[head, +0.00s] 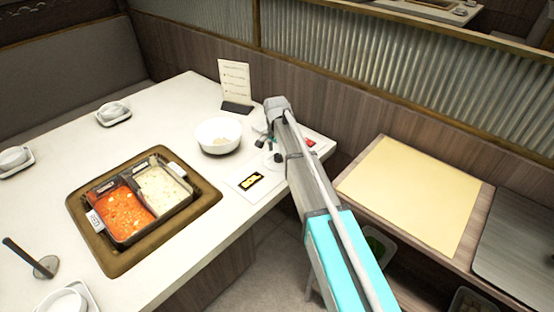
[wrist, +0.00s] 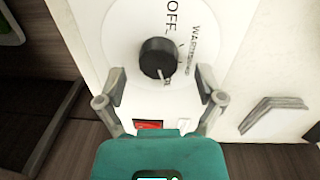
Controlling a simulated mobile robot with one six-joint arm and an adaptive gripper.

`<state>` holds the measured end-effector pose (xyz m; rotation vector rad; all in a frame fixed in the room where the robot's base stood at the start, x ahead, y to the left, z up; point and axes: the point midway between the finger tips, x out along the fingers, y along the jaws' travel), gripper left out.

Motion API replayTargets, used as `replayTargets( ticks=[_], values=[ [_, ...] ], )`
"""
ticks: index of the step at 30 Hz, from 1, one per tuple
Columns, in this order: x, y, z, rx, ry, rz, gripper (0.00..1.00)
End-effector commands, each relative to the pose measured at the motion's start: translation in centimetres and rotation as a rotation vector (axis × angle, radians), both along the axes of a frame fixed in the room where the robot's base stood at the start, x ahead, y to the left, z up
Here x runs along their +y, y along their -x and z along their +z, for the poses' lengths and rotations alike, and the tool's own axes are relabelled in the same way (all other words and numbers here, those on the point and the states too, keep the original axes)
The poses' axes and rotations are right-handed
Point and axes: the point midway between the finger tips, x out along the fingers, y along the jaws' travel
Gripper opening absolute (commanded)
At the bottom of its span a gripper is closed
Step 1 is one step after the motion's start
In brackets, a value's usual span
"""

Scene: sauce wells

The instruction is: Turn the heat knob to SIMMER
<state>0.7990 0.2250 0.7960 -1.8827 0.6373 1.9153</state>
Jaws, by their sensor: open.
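The heat knob (wrist: 158,58) is black and round and sits on a white dial plate (wrist: 118,40) in the wrist view. The words OFF and what looks like WARM are printed around it, and another label at its lower edge is too small to read. A pale mark shows on the knob's lower right side. My gripper (wrist: 160,100) is open, with one finger on each side below the knob, apart from it. In the head view my gripper (head: 270,149) is over the table's right edge, and I cannot make out the knob clearly.
A red switch (wrist: 148,125) lies below the knob. A two-part pot (head: 124,233) of red and pale broth sits in the table (head: 163,104). A white bowl (head: 219,147), a menu card (head: 234,82) and a black-and-yellow label (head: 251,181) are near my gripper.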

Motion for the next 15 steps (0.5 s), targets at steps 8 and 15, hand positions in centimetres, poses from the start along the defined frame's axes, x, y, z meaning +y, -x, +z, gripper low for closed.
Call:
replayTargets(
  ticks=[8,15],
  values=[
    [-0.07,0.03,-1.37,0.000,0.000,0.000,0.87],
    [-0.08,0.04,-1.44,0.000,0.000,0.000,0.87]
  ],
)
